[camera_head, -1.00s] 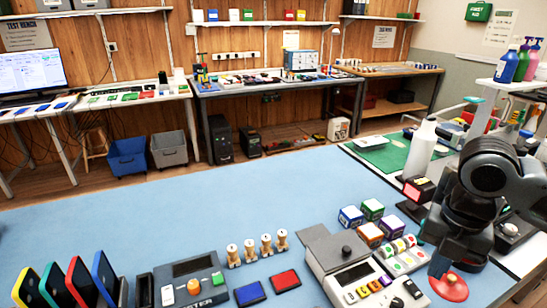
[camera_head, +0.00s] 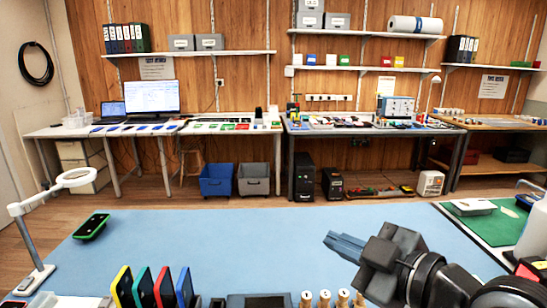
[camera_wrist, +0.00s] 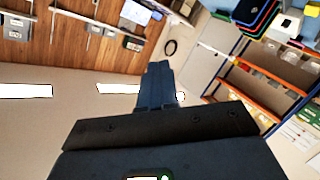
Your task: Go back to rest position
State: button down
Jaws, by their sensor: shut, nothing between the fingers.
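My gripper (camera_head: 345,246) is shut and empty. In the head view it is raised over the right half of the blue mat (camera_head: 250,240), with its fingers pointing left. My arm reaches in from the lower right corner. In the wrist view the closed fingers (camera_wrist: 158,85) point up the picture, with the wall, ceiling lights and shelving behind them and nothing between them.
Several coloured upright phones (camera_head: 143,287) and wooden pegs (camera_head: 324,299) stand at the front edge. The middle of the mat is clear.

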jog(key=s+d+f+m+t+h, duration=0.1)
jog(key=s+f+m+t+h, duration=0.1)
jog(key=s+f+m+h, duration=0.4)
jog(key=s+d+f+m+t+h, duration=0.1)
jog(key=s+f+m+h, duration=0.1)
jog(key=s+f+m, duration=0.75)
jog(key=s+d+r, duration=0.1)
jog(key=s+d, duration=0.3)
jog(key=s, duration=0.7)
jog(key=s+d+r+n+g+h, duration=0.1)
jog(key=s+d, duration=0.3)
jog(key=s, duration=0.8)
jog(key=shift+s+d, duration=0.15)
jog(key=shift+d, duration=0.25)
